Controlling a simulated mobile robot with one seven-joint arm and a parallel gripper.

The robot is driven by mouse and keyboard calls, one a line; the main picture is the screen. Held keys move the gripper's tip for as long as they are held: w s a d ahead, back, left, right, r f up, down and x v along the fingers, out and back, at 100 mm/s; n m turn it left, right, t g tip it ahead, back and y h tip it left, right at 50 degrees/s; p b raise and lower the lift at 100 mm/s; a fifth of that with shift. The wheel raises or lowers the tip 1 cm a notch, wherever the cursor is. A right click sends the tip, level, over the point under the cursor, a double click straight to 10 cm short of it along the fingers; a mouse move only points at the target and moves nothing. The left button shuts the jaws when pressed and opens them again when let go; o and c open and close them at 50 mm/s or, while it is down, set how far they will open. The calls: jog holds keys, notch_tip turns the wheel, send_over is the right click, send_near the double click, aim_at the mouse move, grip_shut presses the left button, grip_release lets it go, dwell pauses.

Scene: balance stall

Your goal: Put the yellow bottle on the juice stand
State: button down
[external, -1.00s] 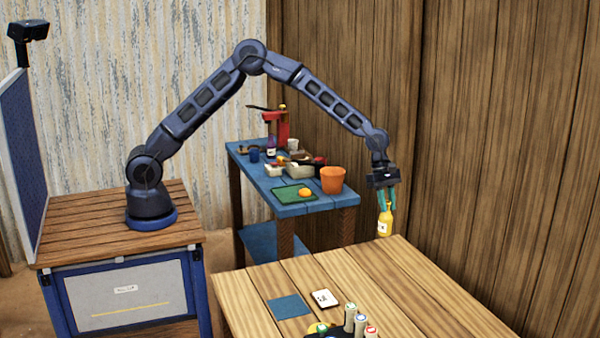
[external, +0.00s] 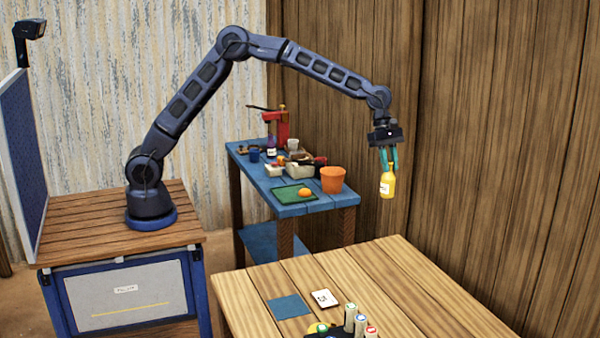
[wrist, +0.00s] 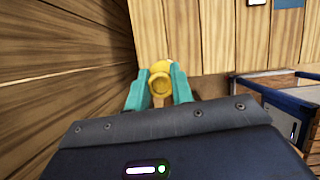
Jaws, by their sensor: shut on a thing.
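The yellow bottle (external: 387,184) hangs upright below my gripper (external: 388,160), in the air above the far edge of the wooden table. My gripper is shut on its upper part with teal fingers. In the wrist view the yellow bottle (wrist: 160,82) shows between both fingertips of my gripper (wrist: 160,90). Nothing in view is clearly marked as the juice stand. A dark holder with several light cylinders with coloured tops (external: 350,318) is partly cut off at the bottom edge.
The wooden table (external: 430,290) also bears a blue square (external: 288,306) and a white card (external: 325,298). A blue side table (external: 300,209) behind holds an orange bucket (external: 332,179), a green tray (external: 285,193) and a red press (external: 282,128). A wooden wall stands close to the right.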

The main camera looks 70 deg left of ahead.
jog(key=s+a+r+m+g+y, duration=0.2)
jog(key=a+m, duration=0.4)
jog(key=a, duration=0.8)
jog(key=s+a+r+m+g+y, duration=0.15)
jog(key=a+m, duration=0.45)
jog(key=a, duration=0.9)
jog(key=s+a+r+m+g+y, duration=0.1)
jog(key=a+r+m, duration=0.2)
jog(key=a+m, duration=0.75)
jog(key=s+a+f+n, duration=0.4)
jog(key=s+a, duration=0.4)
jog(key=s, duration=0.5)
notch_tip(320, 180, down, 19)
jog(key=shift+a, duration=0.2)
jog(key=shift+f, duration=0.2)
jog(key=c, duration=1.5)
grip_release()
jog(key=o, duration=0.3)
jog(key=shift+r, duration=0.1)
